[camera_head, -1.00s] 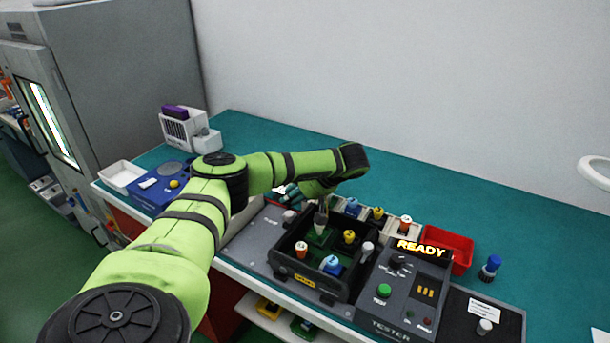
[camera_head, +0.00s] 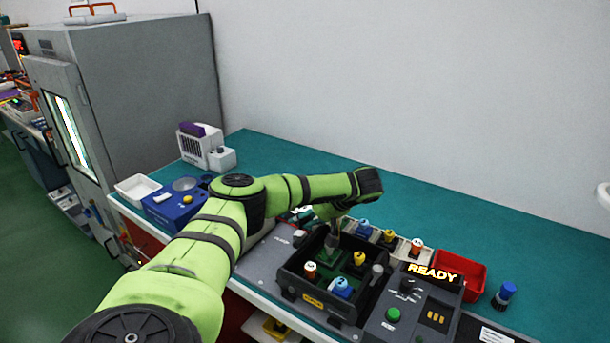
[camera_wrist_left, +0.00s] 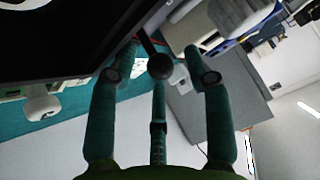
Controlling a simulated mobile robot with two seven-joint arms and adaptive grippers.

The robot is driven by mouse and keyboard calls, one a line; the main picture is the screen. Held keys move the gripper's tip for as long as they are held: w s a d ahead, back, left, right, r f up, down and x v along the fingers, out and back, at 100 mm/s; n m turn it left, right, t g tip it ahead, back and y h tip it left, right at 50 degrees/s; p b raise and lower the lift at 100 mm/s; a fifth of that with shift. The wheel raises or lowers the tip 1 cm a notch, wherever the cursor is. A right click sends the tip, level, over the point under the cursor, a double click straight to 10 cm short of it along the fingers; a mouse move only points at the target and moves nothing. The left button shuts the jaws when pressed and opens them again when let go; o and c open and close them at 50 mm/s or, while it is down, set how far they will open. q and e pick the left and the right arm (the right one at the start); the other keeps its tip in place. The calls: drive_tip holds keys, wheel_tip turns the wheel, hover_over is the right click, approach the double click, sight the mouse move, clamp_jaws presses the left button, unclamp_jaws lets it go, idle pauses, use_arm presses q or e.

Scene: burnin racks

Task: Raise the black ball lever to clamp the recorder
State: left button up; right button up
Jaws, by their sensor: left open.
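The black ball (camera_wrist_left: 160,66) on its dark lever shows in the left wrist view, beside the edge of a large dark body (camera_wrist_left: 60,40). My left gripper (camera_wrist_left: 157,75) is open, with its teal fingers on either side of the ball and one below it. I cannot tell whether any finger touches the ball. In the head view my left gripper (camera_head: 304,212) is mostly hidden behind my green arm, at the back left of the black tray (camera_head: 318,303). The ball lever cannot be made out there. I cannot tell which thing is the recorder. My right gripper is not in view.
Several coloured-cap parts stand in the black tray. A tester with a lit READY sign (camera_head: 432,272) is to its right, a red bin (camera_head: 462,268) behind that. A blue device (camera_head: 172,207) and white tray (camera_head: 137,188) lie left.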

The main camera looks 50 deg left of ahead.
use_arm(q)
drive_tip(key=v, duration=1.2)
